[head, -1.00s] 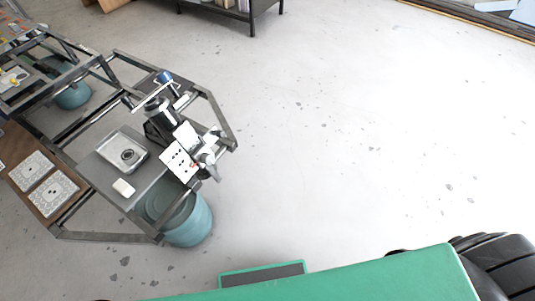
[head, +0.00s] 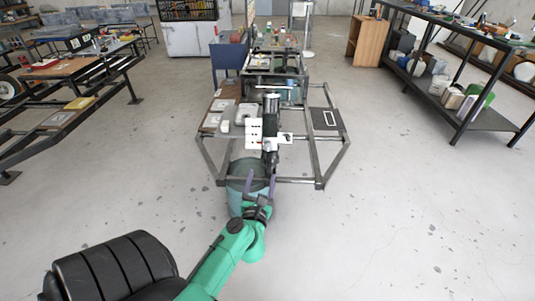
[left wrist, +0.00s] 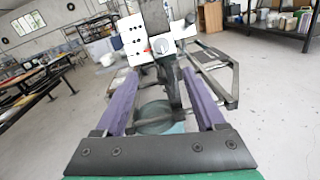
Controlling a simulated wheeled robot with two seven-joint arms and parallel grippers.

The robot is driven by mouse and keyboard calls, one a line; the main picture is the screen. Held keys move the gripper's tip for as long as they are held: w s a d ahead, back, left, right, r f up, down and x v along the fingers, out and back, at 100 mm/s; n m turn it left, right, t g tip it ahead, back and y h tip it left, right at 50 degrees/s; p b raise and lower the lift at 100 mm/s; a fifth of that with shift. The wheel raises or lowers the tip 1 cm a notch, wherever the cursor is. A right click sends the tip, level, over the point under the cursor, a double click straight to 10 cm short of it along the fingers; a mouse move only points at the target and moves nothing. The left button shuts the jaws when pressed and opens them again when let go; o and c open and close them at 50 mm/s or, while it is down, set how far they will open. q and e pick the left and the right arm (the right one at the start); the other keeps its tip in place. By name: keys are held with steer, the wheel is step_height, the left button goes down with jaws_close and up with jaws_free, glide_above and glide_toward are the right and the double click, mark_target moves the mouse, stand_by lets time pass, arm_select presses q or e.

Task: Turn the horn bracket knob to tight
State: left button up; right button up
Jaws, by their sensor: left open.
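The horn bracket assembly stands on the near end of a metal frame. A white plate with dark holes (head: 254,133) is fixed to a black upright post, and it also shows in the left wrist view (left wrist: 133,38). A round grey knob (left wrist: 162,45) with a small red mark beside it sits at the plate's lower right. In the head view the knob is too small to make out its setting. My left gripper (head: 259,184) is open and empty, with purple fingers pointing at the assembly from in front and below. In the left wrist view its fingers (left wrist: 160,74) stand apart, short of the knob.
A teal drum (head: 238,202) stands below the frame's near end. The metal frame (head: 325,178) has bars extending to both sides. A bench (head: 70,75) is at left and a black shelf (head: 470,105) at right. The floor on both sides is clear.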

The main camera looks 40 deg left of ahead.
mark_target(268, 148)
arm_select(q)
steer(key=x, duration=1.3)
steer(key=shift+w+d+r, duration=0.1)
steer(key=shift+w+r, duration=0.05)
steer(key=shift+w, duration=0.1)
jaws_close()
